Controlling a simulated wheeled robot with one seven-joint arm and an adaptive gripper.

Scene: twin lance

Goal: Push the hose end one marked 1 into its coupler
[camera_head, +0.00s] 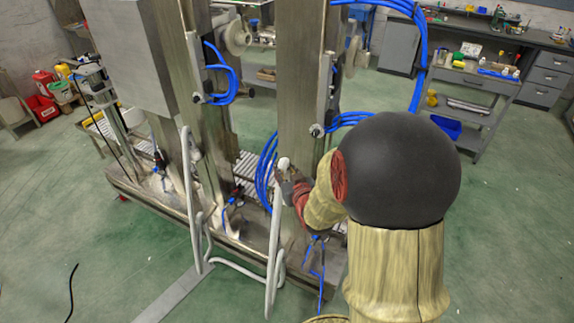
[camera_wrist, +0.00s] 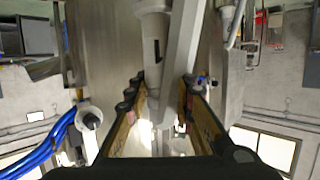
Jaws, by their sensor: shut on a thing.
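A pale hose end (camera_wrist: 154,22) with a black mark that looks like a 1 stands in the middle of the wrist view, between the fingers. My gripper (camera_wrist: 160,92) is shut on it. In the head view my gripper (camera_head: 289,184) is at the top of a pale hose (camera_head: 274,235) beside the right steel column (camera_head: 300,95). The white tip of the hose end (camera_head: 283,163) shows just above the fingers. A round white fitting with a dark centre (camera_head: 317,130) is on that column, above and right of the tip and apart from it. I cannot tell whether it is the coupler.
A second pale hose (camera_head: 188,160) stands by the left column. Blue hoses (camera_head: 265,172) loop beside the right column, close to my gripper. A low metal base (camera_head: 140,193) runs under the columns. A tool cart (camera_head: 465,105) is at the right; the green floor in front is mostly clear.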

